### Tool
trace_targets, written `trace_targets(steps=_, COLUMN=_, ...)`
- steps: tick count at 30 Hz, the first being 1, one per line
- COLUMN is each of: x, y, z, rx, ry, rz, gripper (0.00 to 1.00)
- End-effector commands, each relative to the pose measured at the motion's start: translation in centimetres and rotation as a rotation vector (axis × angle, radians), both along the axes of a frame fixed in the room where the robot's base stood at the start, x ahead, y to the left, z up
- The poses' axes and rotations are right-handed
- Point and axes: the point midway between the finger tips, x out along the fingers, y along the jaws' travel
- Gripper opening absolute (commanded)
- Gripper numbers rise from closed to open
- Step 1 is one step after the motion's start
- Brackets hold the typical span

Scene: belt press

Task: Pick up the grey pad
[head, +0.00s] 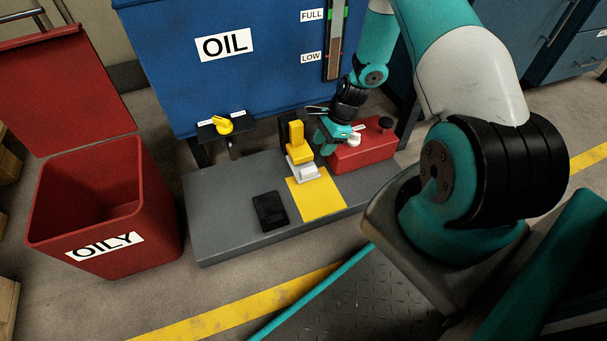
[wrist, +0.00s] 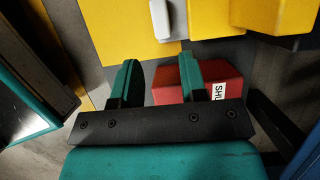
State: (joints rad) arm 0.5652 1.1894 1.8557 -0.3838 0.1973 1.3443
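A dark, nearly black flat pad (head: 269,211) lies on the grey platform (head: 222,215), left of a yellow square (head: 325,202). A pale grey-white block (head: 303,170) sits at the far edge of that square, against a yellow upright piece (head: 296,138). The pale block also shows at the top of the wrist view (wrist: 160,18). I cannot tell for certain which of the two is the grey pad. My gripper (head: 328,143) is above the platform, right of the yellow piece and beside the red box. In the wrist view its fingers (wrist: 158,76) are apart with nothing held between them.
The red box (head: 362,151) with a white and a black knob stands on the platform's right. A blue OIL tank (head: 172,70) with a yellow valve handle (head: 224,125) is behind. A red OILY bin (head: 150,200) stands open at left. The platform's front left is clear.

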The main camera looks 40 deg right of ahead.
Motion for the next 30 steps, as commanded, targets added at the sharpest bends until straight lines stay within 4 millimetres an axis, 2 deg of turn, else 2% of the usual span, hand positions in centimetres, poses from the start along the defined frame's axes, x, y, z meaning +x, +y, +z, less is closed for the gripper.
trace_targets(steps=1, x=0.1, y=0.5, z=-1.9, rx=0.0, ry=0.001, rz=0.003, gripper=0.39)
trace_targets(steps=6, x=0.5, y=1.7, z=-4.8, rx=0.0, ry=0.001, rz=0.004, gripper=0.39)
trace_targets(steps=16, x=0.8, y=2.5, z=-6.3, rx=0.0, ry=-0.001, rz=0.002, gripper=0.39)
trace_targets(steps=25, x=1.3, y=4.0, z=-9.9, rx=0.0, ry=0.001, rz=0.004, gripper=0.39)
trace_targets(steps=30, x=1.4, y=4.4, z=-10.5, rx=-0.001, ry=-0.002, rz=0.002, gripper=0.39)
